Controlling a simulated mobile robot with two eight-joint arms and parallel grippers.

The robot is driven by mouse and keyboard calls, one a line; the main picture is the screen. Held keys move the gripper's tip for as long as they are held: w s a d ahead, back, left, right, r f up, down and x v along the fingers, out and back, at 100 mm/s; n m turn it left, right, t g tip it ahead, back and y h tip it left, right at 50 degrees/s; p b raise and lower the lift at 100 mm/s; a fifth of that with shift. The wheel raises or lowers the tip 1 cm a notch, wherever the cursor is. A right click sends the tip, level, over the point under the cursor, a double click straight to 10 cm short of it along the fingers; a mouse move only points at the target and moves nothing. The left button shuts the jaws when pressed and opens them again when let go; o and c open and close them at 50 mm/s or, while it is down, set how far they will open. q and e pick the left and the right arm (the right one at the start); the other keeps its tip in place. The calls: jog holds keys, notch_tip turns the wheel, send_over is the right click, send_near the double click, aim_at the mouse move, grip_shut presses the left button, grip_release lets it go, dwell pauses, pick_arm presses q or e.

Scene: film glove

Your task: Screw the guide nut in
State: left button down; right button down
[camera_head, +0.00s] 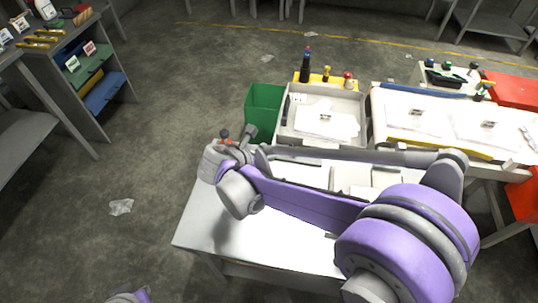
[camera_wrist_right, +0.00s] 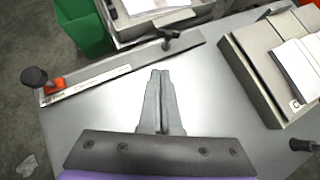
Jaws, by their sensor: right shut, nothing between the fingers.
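My right gripper (camera_wrist_right: 160,74) is shut and empty above the grey table, its two fingers together in the right wrist view. Beyond its tips lies a long flat metal bar (camera_wrist_right: 118,72) with markings. A black round knob (camera_wrist_right: 35,77) stands at the bar's left end beside an orange-red piece (camera_wrist_right: 54,86). A dark knob with a small handle (camera_wrist_right: 168,36) is near the bar's right part. I cannot tell which knob is the guide nut. In the head view, the knob (camera_head: 225,133) shows beside my right wrist; the fingers are mostly hidden.
A green bin (camera_head: 262,108) stands behind the table (camera_head: 203,222). A grey tray with papers (camera_head: 285,128) is at the back. A grey box (camera_wrist_right: 262,85) with white sheets and another dark knob (camera_wrist_right: 303,145) are at right. The table's near left is clear.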

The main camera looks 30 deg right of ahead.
aim_at(294, 150)
jog(key=x, duration=0.7)
jog(key=shift+d, duration=0.25)
jog(key=shift+w+d+r, duration=0.1)
jog(key=shift+w+d, duration=0.1)
jog(key=shift+d, duration=0.35)
jog(key=shift+w+d, duration=0.25)
jog(key=shift+d, duration=0.3)
jog(key=shift+w+d, duration=0.25)
jog(key=shift+d, duration=0.2)
